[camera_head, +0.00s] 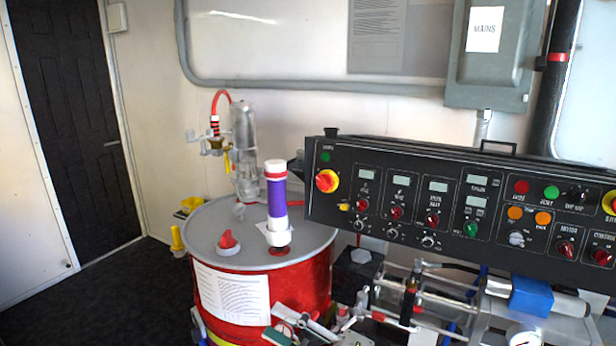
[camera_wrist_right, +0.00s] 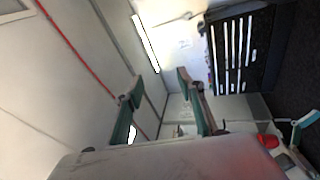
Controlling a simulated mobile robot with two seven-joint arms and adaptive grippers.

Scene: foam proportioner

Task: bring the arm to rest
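My right gripper (camera_head: 292,327) is low in the head view, in front of the red drum, small and partly lost among other parts. In the right wrist view its two teal-grey fingers (camera_wrist_right: 158,82) stand well apart with nothing between them. It is open and empty. At the right edge of that view is a teal and pale part (camera_wrist_right: 303,128) that looks like a finger of my left gripper; whether it is open or shut is unclear. My left gripper does not show in the head view.
A red drum (camera_head: 225,307) with a grey lid carries a purple-and-white cylinder (camera_head: 277,200). A black control panel (camera_head: 455,205) spans the right, above pipework and a blue block (camera_head: 531,296). Dark floor (camera_head: 110,295) is free at left. The wrist view shows a dark drawer cabinet (camera_wrist_right: 238,52).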

